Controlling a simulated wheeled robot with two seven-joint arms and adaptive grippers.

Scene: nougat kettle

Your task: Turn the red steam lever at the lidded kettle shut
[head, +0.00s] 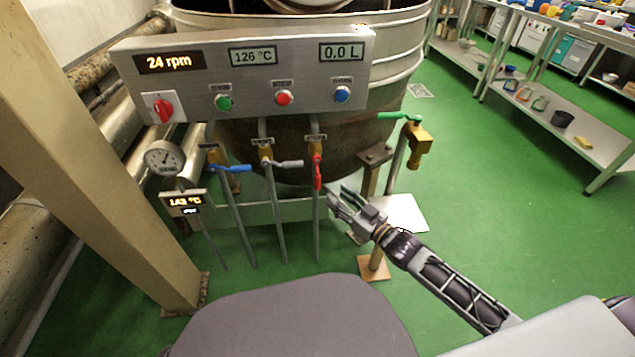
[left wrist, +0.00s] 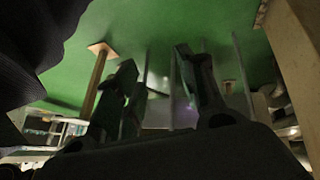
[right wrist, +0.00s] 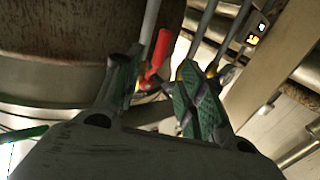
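The red lever (head: 317,172) hangs downward along its pipe, below a brass valve under the control panel. The kettle (head: 405,60) stands behind it. My right gripper (head: 340,193) is just right of and slightly below the lever. In the right wrist view its two fingers (right wrist: 158,70) are apart, with the red lever (right wrist: 154,56) beyond and between their tips; I cannot tell if they touch it. My left gripper (left wrist: 155,60) shows only in the left wrist view, its fingers apart with nothing between them.
A grey lever (head: 287,163) and a blue lever (head: 233,168) sit left of the red one. A green-handled brass tap (head: 416,140) is at the right. The control panel (head: 215,80) overhangs the valves. A beige post (head: 90,140) stands left; green floor is open to the right.

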